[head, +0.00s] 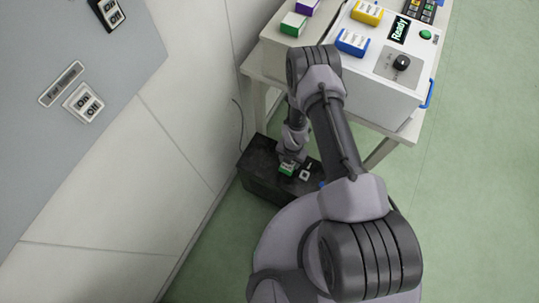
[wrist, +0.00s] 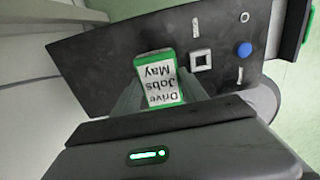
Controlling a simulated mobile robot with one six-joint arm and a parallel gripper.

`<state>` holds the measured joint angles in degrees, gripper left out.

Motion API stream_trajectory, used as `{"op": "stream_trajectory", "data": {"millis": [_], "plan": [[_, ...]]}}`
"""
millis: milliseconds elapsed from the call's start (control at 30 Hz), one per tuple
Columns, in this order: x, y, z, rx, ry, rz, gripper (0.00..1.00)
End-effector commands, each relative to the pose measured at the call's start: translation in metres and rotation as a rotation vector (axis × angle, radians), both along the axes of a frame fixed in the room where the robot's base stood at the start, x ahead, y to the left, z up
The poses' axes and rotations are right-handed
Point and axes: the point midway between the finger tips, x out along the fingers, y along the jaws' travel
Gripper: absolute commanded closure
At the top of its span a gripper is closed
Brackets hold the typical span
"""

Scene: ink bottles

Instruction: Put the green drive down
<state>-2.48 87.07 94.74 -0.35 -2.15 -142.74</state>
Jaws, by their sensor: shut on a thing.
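The green drive (wrist: 158,82) has a white label reading "Drive Jobs May", upside down in the wrist view. My gripper (wrist: 160,92) is shut on it, one finger on each side. In the head view my gripper (head: 291,158) points down at the dark box (head: 258,178) on the floor, with the green drive (head: 287,169) at its tip. The drive is over the box's top face; I cannot tell whether it touches it. The dark box also shows in the wrist view (wrist: 105,60).
The box top carries a white square (wrist: 201,60) and a blue button (wrist: 243,49). A white table (head: 262,62) holds another green block (head: 293,23), a purple one, and a console (head: 385,85) with blue and yellow blocks. A wall stands left; green floor is clear right.

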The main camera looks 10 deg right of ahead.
Motion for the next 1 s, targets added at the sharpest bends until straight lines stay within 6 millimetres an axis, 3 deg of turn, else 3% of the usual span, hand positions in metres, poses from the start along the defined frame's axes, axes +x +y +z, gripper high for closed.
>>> {"op": "stream_trajectory", "data": {"millis": [200, 500, 600, 667, 1000], "plan": [[0.032, 0.047, -0.009, 0.0, -0.004, 0.002, 0.97], [0.052, 0.078, -0.011, 0.0, -0.002, -0.001, 0.97], [0.05, 0.075, -0.04, -0.001, 0.001, -0.004, 0.97], [0.05, 0.076, -0.048, 0.0, 0.0, -0.004, 0.97], [0.05, 0.075, -0.047, -0.001, -0.001, -0.003, 1.0]]}}
